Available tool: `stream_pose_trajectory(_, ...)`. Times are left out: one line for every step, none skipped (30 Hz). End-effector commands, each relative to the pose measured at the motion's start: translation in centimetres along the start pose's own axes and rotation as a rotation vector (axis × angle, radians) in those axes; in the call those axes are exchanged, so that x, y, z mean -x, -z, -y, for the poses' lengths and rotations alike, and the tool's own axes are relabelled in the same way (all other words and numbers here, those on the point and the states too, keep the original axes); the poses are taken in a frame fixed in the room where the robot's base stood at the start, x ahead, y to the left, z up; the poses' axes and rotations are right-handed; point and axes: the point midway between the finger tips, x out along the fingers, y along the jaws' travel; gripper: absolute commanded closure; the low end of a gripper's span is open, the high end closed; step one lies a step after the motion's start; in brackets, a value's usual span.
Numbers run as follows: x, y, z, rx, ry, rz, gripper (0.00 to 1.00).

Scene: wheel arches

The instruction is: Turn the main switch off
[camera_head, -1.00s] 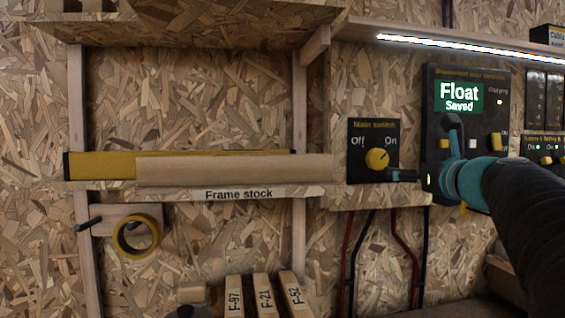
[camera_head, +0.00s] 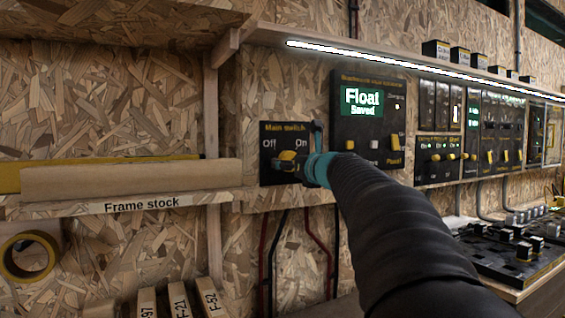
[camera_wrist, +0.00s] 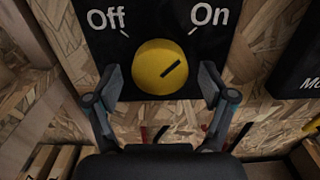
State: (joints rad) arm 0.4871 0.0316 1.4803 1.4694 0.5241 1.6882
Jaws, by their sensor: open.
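The main switch panel (camera_head: 283,136) is a black plate on the wall with "Off" at left and "On" at right. Its round yellow knob (camera_wrist: 152,62) fills the middle of the wrist view, and its dark pointer line aims up and right, towards "On". In the head view the knob (camera_head: 288,155) is partly covered by my gripper (camera_head: 289,165). In the wrist view my gripper (camera_wrist: 160,80) is open, with one finger on each side of the knob. I cannot tell whether either finger touches it.
A black panel (camera_head: 368,130) reading "Float Saved" is close to the right of my gripper, with more panels beyond. The frame stock shelf (camera_head: 120,206) juts out at left. Cables (camera_head: 275,250) run below the switch. A lit strip (camera_head: 400,62) hangs above.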

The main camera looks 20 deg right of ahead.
Motion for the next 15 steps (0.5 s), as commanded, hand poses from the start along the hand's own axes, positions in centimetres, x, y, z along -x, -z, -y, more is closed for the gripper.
stream_pose_trajectory(-0.32,-0.01,-0.02,0.0,-0.001,0.0,0.18)
stream_pose_trajectory(-0.43,0.0,-0.01,0.0,0.0,0.0,0.18)
stream_pose_trajectory(-0.53,0.0,-0.01,0.0,0.0,0.0,0.18)
stream_pose_trajectory(-0.57,0.0,-0.01,0.0,0.0,0.0,0.18)
stream_pose_trajectory(-0.61,0.01,-0.01,0.0,0.0,0.0,0.18)
stream_pose_trajectory(-0.63,0.01,-0.01,0.0,0.0,0.0,0.18)
stream_pose_trajectory(-0.63,0.01,-0.01,0.0,0.0,0.0,0.18)
stream_pose_trajectory(-0.62,0.01,-0.01,0.0,0.0,0.0,0.18)
stream_pose_trajectory(-0.62,0.02,-0.01,0.0,0.0,0.0,0.18)
stream_pose_trajectory(-0.61,0.02,-0.01,0.0,0.0,0.0,0.18)
stream_pose_trajectory(-0.61,0.02,-0.01,0.0,0.0,0.0,0.18)
stream_pose_trajectory(-0.61,0.02,-0.01,0.0,0.0,0.0,0.23)
stream_pose_trajectory(-0.61,0.02,-0.01,0.0,0.0,0.0,0.3)
stream_pose_trajectory(-0.61,0.02,-0.01,0.0,0.0,0.0,0.38)
stream_pose_trajectory(-0.61,0.02,-0.01,0.0,0.0,0.0,0.48)
